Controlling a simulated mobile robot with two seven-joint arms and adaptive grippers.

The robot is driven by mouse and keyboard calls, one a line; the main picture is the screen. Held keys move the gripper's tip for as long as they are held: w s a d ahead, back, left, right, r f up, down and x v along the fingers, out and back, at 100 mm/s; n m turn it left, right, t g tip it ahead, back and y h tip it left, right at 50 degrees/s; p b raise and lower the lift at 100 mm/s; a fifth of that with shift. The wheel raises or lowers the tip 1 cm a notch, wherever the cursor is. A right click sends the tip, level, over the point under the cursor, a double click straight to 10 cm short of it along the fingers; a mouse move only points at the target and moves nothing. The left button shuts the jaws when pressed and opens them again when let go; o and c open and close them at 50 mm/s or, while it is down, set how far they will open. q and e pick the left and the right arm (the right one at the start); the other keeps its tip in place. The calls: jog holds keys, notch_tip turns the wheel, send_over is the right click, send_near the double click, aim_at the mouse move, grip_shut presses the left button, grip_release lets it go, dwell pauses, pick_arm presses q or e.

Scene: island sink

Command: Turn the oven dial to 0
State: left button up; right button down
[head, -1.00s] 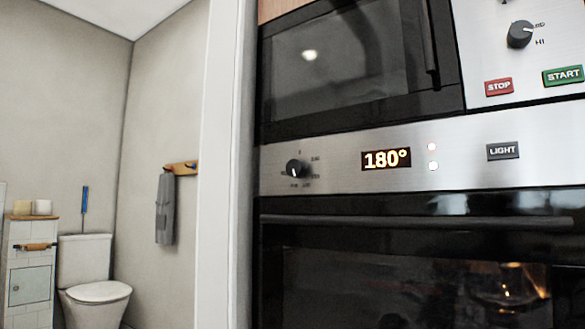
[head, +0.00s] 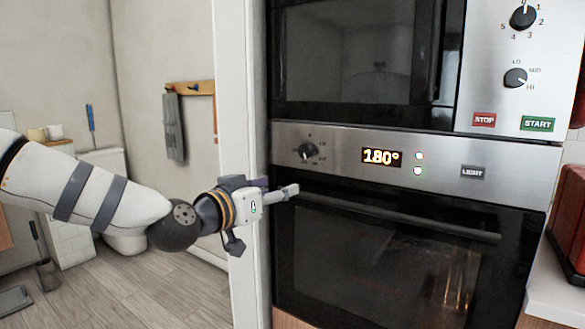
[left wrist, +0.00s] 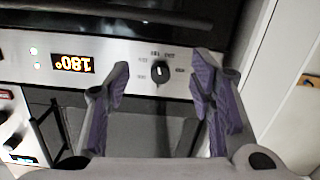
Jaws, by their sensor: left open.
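The oven dial (head: 307,151) is a black round knob on the steel panel, left of the display (head: 382,157), which reads 180°. In the left wrist view the dial (left wrist: 160,73) shows upside down, between and beyond the two purple-padded fingers; its white pointer mark is visible. My left gripper (head: 288,190) is open and empty, just below and left of the dial in the head view. In the left wrist view my left gripper (left wrist: 160,82) has its fingers spread on either side of the dial, apart from it. My right gripper is not in view.
The oven door handle (head: 400,217) runs across below the panel, close to my left gripper. A LIGHT button (head: 474,172) is right of the display. A microwave (head: 360,65) with its own dials sits above. A white door frame (head: 245,120) stands left of the oven.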

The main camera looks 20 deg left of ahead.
pick_arm(q)
jog(key=t, duration=0.1)
send_near(304, 151)
jog(key=b+x, duration=0.1)
jog(key=x, duration=0.4)
jog(key=b+x, duration=0.1)
jog(key=x, duration=0.1)
jog(key=shift+w+f+b, duration=0.3)
jog(key=shift+w, duration=0.05)
jog(key=shift+w+r, duration=0.15)
jog(key=shift+r, duration=0.1)
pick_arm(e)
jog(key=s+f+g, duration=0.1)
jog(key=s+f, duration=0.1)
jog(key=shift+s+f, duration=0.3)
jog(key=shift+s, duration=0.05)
pick_arm(q)
jog(key=c, duration=1.2)
